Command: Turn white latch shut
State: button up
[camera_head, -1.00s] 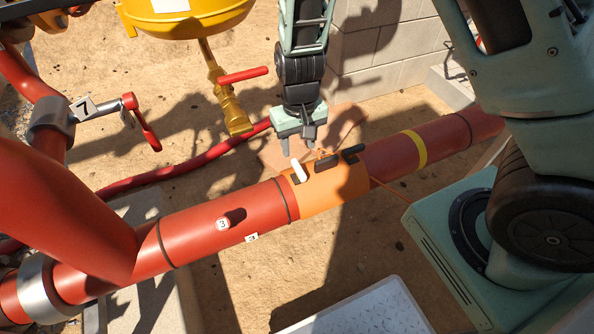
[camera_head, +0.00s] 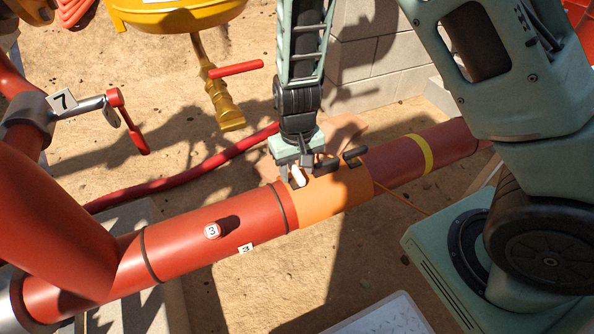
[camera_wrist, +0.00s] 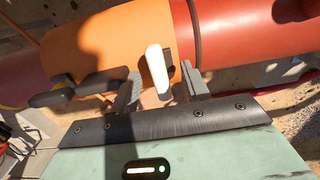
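The white latch (camera_head: 298,177) sits on the orange section (camera_head: 330,203) of the red pipe. It is a short rounded white handle; in the wrist view the white latch (camera_wrist: 156,68) points slightly off the fingers' direction. My gripper (camera_head: 295,171) is down at the latch from above. In the wrist view my gripper (camera_wrist: 161,74) is open, with one grey finger on each side of the latch. Small gaps show beside the latch; whether a finger touches it lower down is unclear. The latch's base is partly hidden in the head view.
Two dark latches (camera_head: 327,166) (camera_head: 354,153) sit close to the right of the white one. A red handle valve (camera_head: 127,122), a yellow tank (camera_head: 175,12) with a brass valve, and a block wall (camera_head: 375,60) stand around. Bare sand lies below the pipe.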

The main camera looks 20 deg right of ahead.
grip_shut()
jog(key=shift+f, duration=0.15)
